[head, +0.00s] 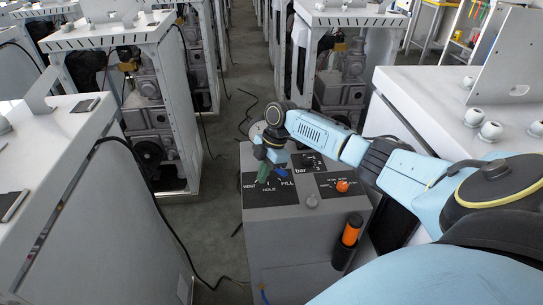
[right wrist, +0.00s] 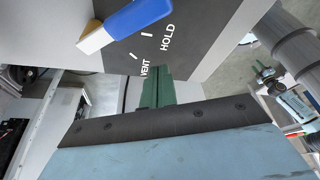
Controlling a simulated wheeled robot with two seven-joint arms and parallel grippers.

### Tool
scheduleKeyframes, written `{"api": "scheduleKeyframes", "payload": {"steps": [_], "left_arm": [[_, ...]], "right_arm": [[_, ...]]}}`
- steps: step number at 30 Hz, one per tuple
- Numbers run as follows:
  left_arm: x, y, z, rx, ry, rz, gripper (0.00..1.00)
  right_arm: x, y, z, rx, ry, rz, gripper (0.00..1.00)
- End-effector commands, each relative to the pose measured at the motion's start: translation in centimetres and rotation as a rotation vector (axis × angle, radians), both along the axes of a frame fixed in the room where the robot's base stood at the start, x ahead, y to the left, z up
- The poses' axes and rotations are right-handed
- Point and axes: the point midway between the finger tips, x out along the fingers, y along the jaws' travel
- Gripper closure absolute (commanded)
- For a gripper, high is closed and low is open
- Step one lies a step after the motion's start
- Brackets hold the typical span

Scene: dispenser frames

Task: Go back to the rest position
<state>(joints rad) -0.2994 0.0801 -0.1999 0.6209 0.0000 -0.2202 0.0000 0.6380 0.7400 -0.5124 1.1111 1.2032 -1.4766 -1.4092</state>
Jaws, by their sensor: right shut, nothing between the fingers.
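My right arm reaches in from the right in the head view, with its wrist over the control panel of a grey box (head: 290,223). My right gripper (head: 263,173) has green fingers, closed together and empty, pointing down near the VENT and HOLD lettering. In the right wrist view the green fingers (right wrist: 156,88) sit beside the panel (right wrist: 190,42). A blue lever with a pale tip (right wrist: 138,20) is close to them and apart from them; its tip points away from the HOLD label. My left gripper is not in view.
The panel carries an orange-red button (head: 342,186), and an orange and black cylinder (head: 352,230) is on the box's front right. White cabinets (head: 75,140) stand left, and another white top (head: 440,95) is at right. Black cables lie on the open floor (head: 215,190).

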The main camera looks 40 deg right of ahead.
Motion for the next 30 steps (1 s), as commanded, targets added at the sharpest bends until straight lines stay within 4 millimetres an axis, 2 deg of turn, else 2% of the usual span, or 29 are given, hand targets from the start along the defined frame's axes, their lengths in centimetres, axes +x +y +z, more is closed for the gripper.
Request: {"api": "scheduleKeyframes", "payload": {"steps": [1,3,9,12,16,25,30], "left_arm": [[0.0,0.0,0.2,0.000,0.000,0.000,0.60],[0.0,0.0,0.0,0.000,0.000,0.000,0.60],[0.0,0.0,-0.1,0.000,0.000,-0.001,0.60],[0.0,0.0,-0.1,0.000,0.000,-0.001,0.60],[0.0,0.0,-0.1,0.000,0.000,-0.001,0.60],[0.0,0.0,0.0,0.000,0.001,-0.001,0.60],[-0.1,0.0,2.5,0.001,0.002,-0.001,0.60]], "right_arm": [[0.2,-0.6,1.7,-0.002,-0.008,-0.002,1.00],[0.2,-1.2,3.2,-0.003,-0.007,0.000,1.00],[0.3,-2.5,7.0,-0.002,-0.004,-0.001,1.00],[0.3,-3.0,8.3,-0.001,-0.003,-0.001,1.00],[0.3,-3.3,9.2,-0.001,-0.002,-0.001,1.00],[0.3,-3.4,9.6,0.000,-0.001,0.000,1.00],[0.3,-3.4,12.1,0.000,-0.001,0.000,1.00]]}}
